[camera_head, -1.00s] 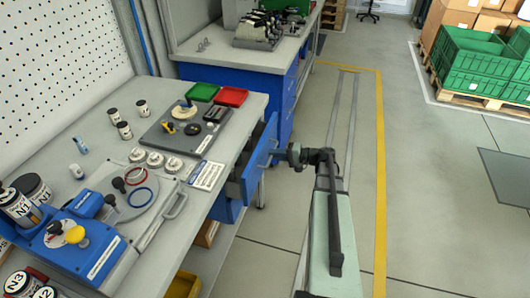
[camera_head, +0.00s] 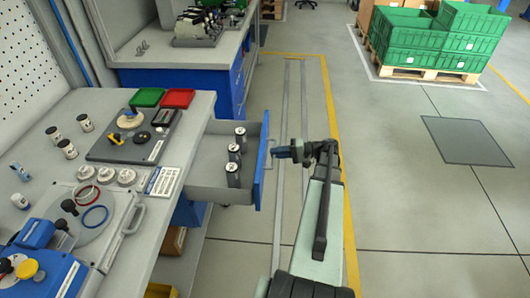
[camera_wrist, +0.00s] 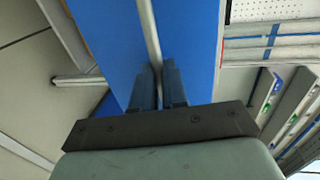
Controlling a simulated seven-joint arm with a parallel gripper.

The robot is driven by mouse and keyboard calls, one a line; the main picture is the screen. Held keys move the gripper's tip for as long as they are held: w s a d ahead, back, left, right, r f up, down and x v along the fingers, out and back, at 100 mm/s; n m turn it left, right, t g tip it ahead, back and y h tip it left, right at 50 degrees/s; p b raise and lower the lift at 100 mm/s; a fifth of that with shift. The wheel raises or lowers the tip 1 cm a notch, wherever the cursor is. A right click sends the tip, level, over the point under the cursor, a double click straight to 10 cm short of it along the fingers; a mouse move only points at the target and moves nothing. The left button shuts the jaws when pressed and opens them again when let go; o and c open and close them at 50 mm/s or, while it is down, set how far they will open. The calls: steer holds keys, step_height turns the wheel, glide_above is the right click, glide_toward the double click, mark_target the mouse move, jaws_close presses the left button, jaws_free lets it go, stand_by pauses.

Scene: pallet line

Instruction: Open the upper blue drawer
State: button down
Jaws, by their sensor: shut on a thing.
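The upper blue drawer (camera_head: 262,155) stands well pulled out from the right side of the workbench. My gripper (camera_head: 281,152) is at the outer face of the drawer front. In the wrist view, the two fingers (camera_wrist: 160,75) are shut on the pale handle bar (camera_wrist: 149,28), which runs across the blue front (camera_wrist: 105,40). The exact contact at the fingertips is partly hidden.
The workbench top (camera_head: 190,130) holds a dark fixture plate (camera_head: 135,135), a green tray (camera_head: 147,97) and a red tray (camera_head: 179,98). A lower blue drawer front (camera_head: 188,212) shows beneath. The floor to the right of my arm is clear, with green crates (camera_head: 410,40) farther back.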

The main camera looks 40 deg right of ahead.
steer(key=shift+f+v, duration=0.2)
steer(key=shift+v, duration=0.8)
steer(key=shift+f+v, duration=0.25)
steer(key=shift+v, duration=0.8)
steer(key=shift+d, duration=0.1)
steer(key=c, duration=1.2)
jaws_free()
steer(key=v, duration=1.2)
